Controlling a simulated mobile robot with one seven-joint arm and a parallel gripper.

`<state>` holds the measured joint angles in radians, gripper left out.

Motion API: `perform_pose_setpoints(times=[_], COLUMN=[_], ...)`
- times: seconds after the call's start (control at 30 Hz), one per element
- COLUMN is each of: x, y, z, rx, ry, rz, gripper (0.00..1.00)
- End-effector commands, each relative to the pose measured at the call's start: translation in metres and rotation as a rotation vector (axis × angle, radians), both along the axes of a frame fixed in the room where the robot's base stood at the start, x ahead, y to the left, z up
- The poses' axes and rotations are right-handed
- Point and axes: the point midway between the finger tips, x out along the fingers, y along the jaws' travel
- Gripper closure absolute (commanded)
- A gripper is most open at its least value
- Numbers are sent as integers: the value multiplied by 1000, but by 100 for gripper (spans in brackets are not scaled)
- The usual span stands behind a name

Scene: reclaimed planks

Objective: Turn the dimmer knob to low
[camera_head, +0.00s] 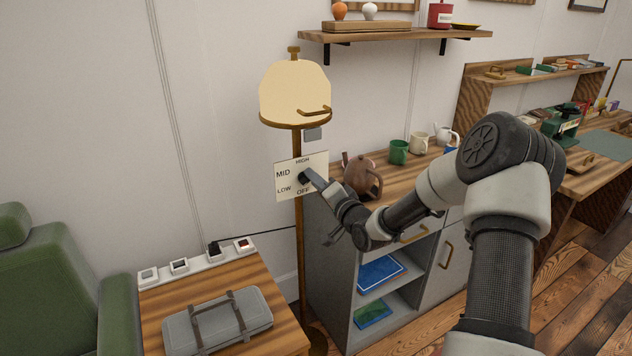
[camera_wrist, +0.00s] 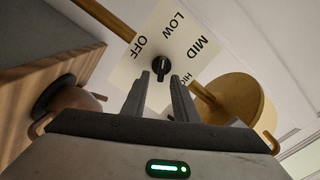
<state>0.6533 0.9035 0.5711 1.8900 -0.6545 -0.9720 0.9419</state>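The dimmer plate (camera_head: 287,167) is a cream square on a brass lamp pole, marked OFF, LOW, MID and HIGH. Its dark knob (camera_head: 303,177) is partly hidden by my gripper (camera_head: 314,180) in the head view. In the wrist view the plate (camera_wrist: 150,22) appears turned, and the black knob (camera_wrist: 161,68) has a pale line. I cannot tell which mark the line points to. My gripper (camera_wrist: 160,93) is open, its two fingers apart. The knob shows between and just beyond the fingertips; contact cannot be made out.
A brass lamp with a cream shade (camera_head: 294,92) stands above the plate. A brown teapot (camera_head: 362,174) and mugs sit on the cabinet to the right. A wooden side table (camera_head: 250,276) with a grey case (camera_head: 217,321) is below left, beside a green armchair (camera_head: 55,290).

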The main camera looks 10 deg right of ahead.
Motion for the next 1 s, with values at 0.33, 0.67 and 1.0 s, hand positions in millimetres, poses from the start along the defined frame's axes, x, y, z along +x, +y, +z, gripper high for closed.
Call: perform_pose_setpoints(times=[0.33, 0.67, 1.0], x=[-21, -96, -156], y=[-8, -33, -51], z=[1, 1, 0], rx=[-1, 0, -1], ry=[2, 3, 2], rz=[-1, -4, -1], gripper=[73, 73, 73])
